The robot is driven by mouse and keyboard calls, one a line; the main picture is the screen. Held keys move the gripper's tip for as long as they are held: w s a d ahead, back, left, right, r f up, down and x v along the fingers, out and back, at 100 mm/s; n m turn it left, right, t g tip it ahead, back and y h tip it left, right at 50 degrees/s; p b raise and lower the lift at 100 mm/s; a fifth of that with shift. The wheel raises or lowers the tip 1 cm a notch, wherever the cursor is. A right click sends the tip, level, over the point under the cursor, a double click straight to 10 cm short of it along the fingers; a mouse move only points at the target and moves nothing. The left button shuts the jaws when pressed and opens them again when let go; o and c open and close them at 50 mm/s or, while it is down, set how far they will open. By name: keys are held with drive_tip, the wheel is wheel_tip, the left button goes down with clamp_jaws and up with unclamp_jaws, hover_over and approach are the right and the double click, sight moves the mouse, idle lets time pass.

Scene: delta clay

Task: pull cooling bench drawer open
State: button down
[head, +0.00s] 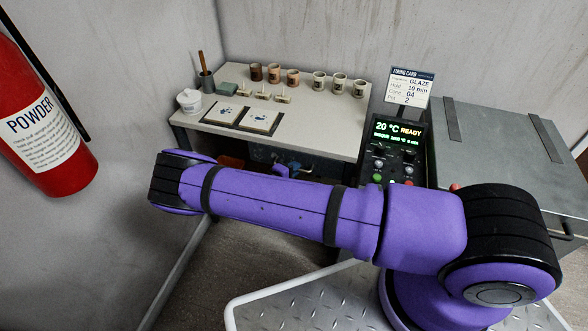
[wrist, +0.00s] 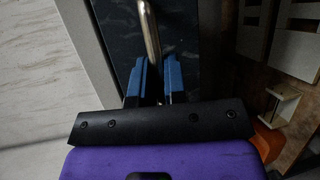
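The cooling bench (head: 310,125) stands against the back wall, with a dark blue drawer front under its pale top. The dark drawer front (wrist: 190,30) fills the upper middle of the wrist view. A metal bar handle (wrist: 150,35) runs down it toward my gripper. My gripper (wrist: 153,75) has blue fingers spread apart, with the handle's near part between them. I cannot tell whether either finger touches the bar. In the head view my gripper (head: 284,168) shows small and blue at the drawer front, partly hidden by my purple arm. The drawer looks shut.
Several cups (head: 320,80), two tile boards (head: 259,120) and a white jar (head: 189,100) stand on the bench. A kiln (head: 500,150) with a control panel (head: 393,150) is at the right. A fire extinguisher (head: 40,125) is at the left.

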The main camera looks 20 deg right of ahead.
drive_tip(key=s+a, duration=0.7)
drive_tip(key=s, duration=0.3)
drive_tip(key=s+a, duration=0.8)
drive_tip(key=s, duration=0.3)
drive_tip(key=shift+s+a, duration=0.15)
drive_tip(key=shift+a, duration=0.1)
drive_tip(key=c, duration=1.2)
unclamp_jaws()
drive_tip(key=v, duration=1)
drive_tip(key=shift+s+a, duration=0.2)
drive_tip(key=shift+a, duration=0.15)
drive_tip(key=shift+r, duration=0.2)
